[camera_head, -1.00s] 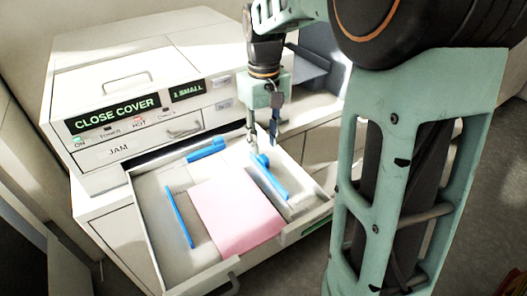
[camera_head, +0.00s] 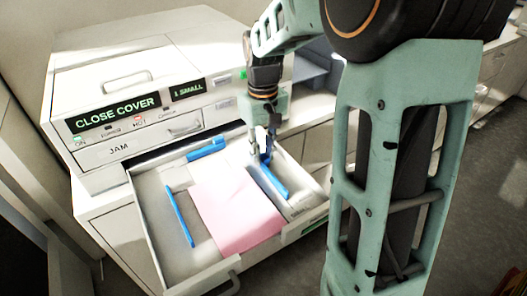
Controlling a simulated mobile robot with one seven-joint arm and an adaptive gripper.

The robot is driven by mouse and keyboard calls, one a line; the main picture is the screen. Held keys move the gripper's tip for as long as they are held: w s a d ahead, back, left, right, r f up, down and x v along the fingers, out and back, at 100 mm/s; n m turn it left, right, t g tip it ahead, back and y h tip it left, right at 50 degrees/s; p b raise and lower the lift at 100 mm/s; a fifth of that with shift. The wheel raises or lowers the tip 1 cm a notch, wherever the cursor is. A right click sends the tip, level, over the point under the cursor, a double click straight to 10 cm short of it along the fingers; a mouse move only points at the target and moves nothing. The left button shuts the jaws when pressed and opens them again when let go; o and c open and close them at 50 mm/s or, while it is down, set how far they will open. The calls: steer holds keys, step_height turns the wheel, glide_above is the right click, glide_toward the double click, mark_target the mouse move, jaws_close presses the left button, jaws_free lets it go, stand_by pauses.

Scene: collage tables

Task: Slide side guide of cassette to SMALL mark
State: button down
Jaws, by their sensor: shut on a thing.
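The cassette (camera_head: 153,235) is a pulled-out white tray holding pink paper (camera_head: 236,208). A long blue side guide (camera_head: 275,184) lies along the right side of the paper. Another blue side guide (camera_head: 180,216) lies along its left side. A short blue piece (camera_head: 206,149) is at the back of the tray. My gripper (camera_head: 261,158) points down at the back end of the right guide and is shut on it, partly hiding that end. Faint lettering lies on the tray floor right of this guide, too small to read surely.
The printer body (camera_head: 120,85) stands behind the tray, with a "CLOSE COVER" display (camera_head: 113,112) and a "1 SMALL" display (camera_head: 188,92). The cassette's walls surround the guides. My arm covers the right of the view.

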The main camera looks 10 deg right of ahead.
steer(key=shift+d, duration=0.1)
steer(key=shift+s+a, duration=0.2)
steer(key=shift+a, duration=0.5)
steer(key=shift+s+a, duration=0.15)
steer(key=shift+a, duration=0.55)
steer(key=c, duration=1.9)
jaws_free()
steer(key=shift+c, duration=0.2)
steer(key=shift+r, duration=0.1)
step_height(320, 180, up, 12)
steer(key=shift+c, duration=0.4)
